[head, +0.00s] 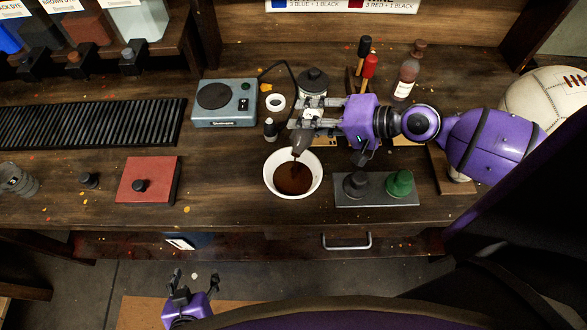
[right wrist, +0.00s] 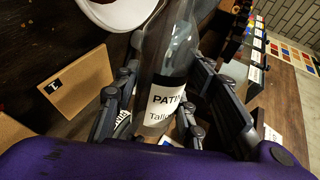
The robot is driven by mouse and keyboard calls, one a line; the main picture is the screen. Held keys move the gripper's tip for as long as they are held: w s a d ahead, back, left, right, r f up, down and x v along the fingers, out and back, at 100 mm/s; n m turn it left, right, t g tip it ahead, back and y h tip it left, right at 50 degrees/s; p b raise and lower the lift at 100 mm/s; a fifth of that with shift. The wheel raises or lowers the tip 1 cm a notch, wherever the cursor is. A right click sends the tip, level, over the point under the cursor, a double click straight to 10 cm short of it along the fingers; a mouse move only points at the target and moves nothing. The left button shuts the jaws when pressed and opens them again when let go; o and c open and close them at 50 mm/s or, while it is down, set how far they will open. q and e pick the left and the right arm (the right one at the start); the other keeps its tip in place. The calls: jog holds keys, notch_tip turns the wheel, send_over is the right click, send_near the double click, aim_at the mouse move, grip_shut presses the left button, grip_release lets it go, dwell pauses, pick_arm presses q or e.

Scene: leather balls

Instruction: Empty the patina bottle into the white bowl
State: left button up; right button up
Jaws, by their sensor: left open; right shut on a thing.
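My right gripper (head: 306,122) is shut on the patina bottle (head: 303,139), which is tipped over the white bowl (head: 267,183). A dark stream runs from the bottle's mouth into the bowl, where dark brown liquid (head: 293,178) lies. In the right wrist view the bottle (right wrist: 176,60) is between the fingers, its white label partly readable as "PATI". The bowl's white side (right wrist: 118,12) shows at the top there. My fingers hide much of the bottle in the head view. My left gripper (head: 190,277) is open and empty, low in front of the bench.
A grey stand (head: 350,200) with black and green knobs is right of the bowl. A scale-like device (head: 225,103), white ring (head: 275,102) and small dark bottle (head: 270,128) are behind it. A red block (head: 150,170) lies left. A brown bottle (head: 407,75) stands behind my right arm.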

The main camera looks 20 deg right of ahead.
pick_arm(q)
jog(key=shift+w+d+r+p, duration=0.15)
jog(key=shift+w+r+p, duration=0.15)
jog(key=shift+r+p, duration=0.1)
pick_arm(e)
jog(key=shift+r, duration=0.25)
pick_arm(q)
jog(key=shift+w+d+r+p, duration=0.1)
jog(key=shift+w+r+p, duration=0.2)
jog(key=shift+r, duration=0.1)
pick_arm(e)
jog(key=shift+s+a+n+t, duration=0.1)
jog(key=shift+n+t, duration=0.3)
dwell(0.5)
pick_arm(q)
jog(key=shift+s+f, duration=0.1)
jog(key=shift+s, duration=0.05)
pick_arm(e)
jog(key=shift+s+a+f+n+h, duration=0.1)
jog(key=shift+s+f+n+h, duration=0.05)
jog(key=shift+n+h, duration=0.15)
dwell(0.7)
jog(key=shift+s+a+r+n+t, duration=0.1)
jog(key=shift+s+r+n+t, duration=0.05)
jog(key=shift+r+n+t, duration=0.25)
dwell(0.6)
